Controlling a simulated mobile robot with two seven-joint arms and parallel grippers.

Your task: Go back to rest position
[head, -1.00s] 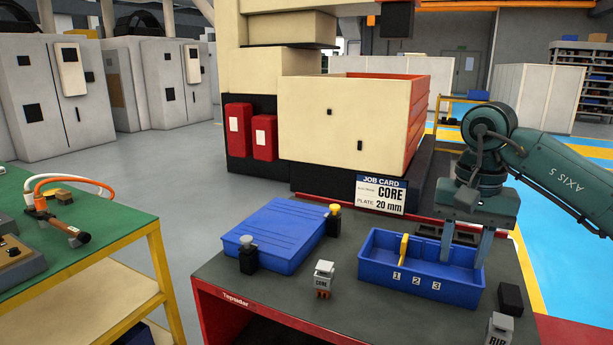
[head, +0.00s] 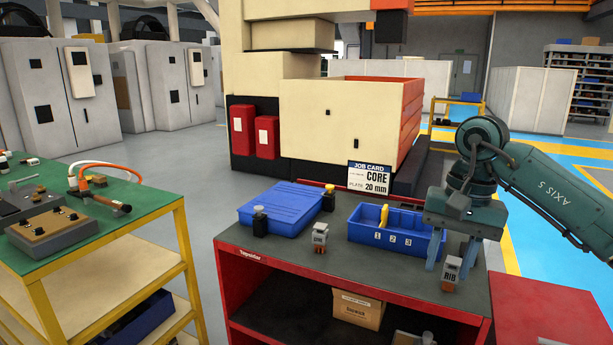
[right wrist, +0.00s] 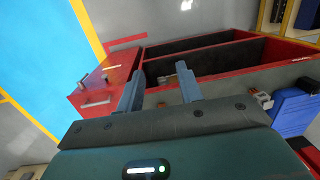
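My right gripper (head: 453,255) is open. In the head view its fingers overlap the right end of the blue three-compartment tray (head: 400,238), with the RIB electrode (head: 451,268) showing between them. The right wrist view shows nothing held between the fingertips (right wrist: 160,82). The CORE electrode (head: 320,234) stands upright on the cart top, left of the tray. My left gripper is in neither current view.
The job card (head: 369,178) reads CORE, plate 20 mm. The red cart (head: 230,285) has a cardboard box (head: 358,309) below. A green-topped bench (head: 110,235) stands left. Floor between them is clear.

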